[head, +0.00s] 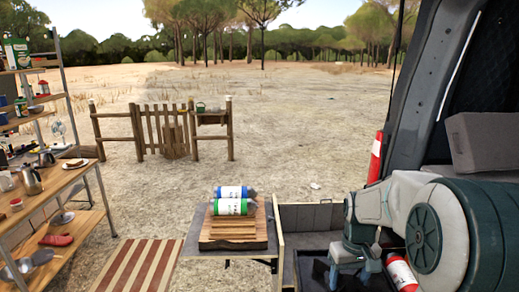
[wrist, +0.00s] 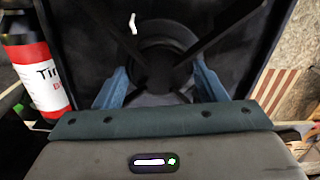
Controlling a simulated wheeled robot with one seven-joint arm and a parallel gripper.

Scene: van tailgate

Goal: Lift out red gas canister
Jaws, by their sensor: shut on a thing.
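The red gas canister (head: 402,272), red with a white label band, lies partly hidden behind my arm in the head view. A dark bottle-like body with a red and white label (wrist: 45,75), apparently the same canister, stands at the left edge of the wrist view, outside my fingers. My gripper (wrist: 158,66) points down with its two blue fingers apart. Between them is a dark cross-barred thing with a round centre (wrist: 168,48), which my fingers appear to grip. The contact itself is hard to see. My gripper is beside the canister, not around it.
Blue-banded (head: 232,192) and green-banded (head: 230,207) canisters lie on a wooden rack (head: 235,245) left of the open compartment (head: 300,218). A red and white cylinder (head: 376,158) stands by the van's door frame. A cluttered wooden workbench (head: 75,180) stands left; open ground lies beyond.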

